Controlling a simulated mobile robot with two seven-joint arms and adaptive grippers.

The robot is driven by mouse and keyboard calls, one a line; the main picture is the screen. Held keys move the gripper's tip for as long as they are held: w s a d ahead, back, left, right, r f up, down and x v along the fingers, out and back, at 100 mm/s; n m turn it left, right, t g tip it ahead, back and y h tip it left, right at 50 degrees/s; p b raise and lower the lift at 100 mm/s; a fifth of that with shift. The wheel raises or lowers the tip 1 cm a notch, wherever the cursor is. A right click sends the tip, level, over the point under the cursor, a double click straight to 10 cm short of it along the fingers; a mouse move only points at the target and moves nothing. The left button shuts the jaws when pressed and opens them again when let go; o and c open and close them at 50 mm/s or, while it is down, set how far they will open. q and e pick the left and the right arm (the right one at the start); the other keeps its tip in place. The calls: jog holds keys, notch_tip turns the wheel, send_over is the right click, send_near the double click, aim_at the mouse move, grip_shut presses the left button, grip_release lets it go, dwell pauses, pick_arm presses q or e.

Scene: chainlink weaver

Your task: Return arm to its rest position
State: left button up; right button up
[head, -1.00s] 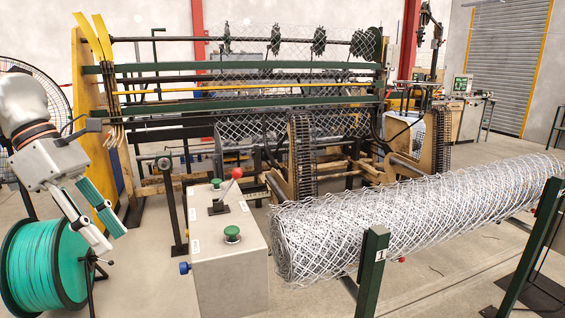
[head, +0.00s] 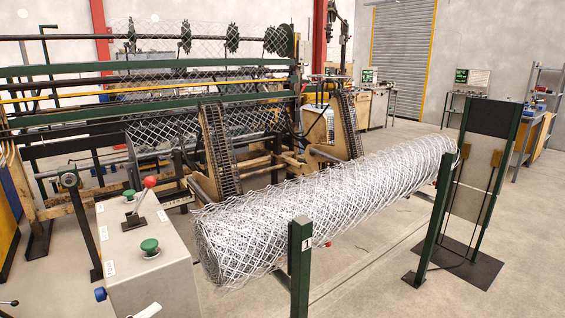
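In the head view, a small pale piece (head: 148,311) shows at the bottom edge, in front of the control box. It looks like the tip of my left gripper. The rest of that gripper and arm is out of the picture, so its opening and anything in it are hidden. My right gripper is not in view.
The grey control box (head: 150,262) has a red-knobbed lever (head: 149,183) and green buttons. The mesh roll (head: 320,205) lies right of it, behind a green post (head: 300,265) marked 1. The weaving machine (head: 150,75) stands behind. Floor at lower right is clear.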

pick_arm(q)
jog(key=s+d+f+n+g+y, duration=0.1)
jog(key=s+d+f+n+y, duration=0.1)
jog(key=s+f+n, duration=0.3)
jog(key=s+d+f+n+g+y, duration=0.1)
jog(key=s+d+f+n+y, duration=0.2)
jog(key=f+n, duration=0.4)
jog(key=s+d+f+n+g+y, duration=0.2)
jog(key=s+f+n, duration=0.4)
jog(key=f, duration=0.8)
jog(key=shift+s+d+y, duration=0.5)
jog(key=shift+s+y, duration=0.05)
jog(key=shift+y, duration=0.35)
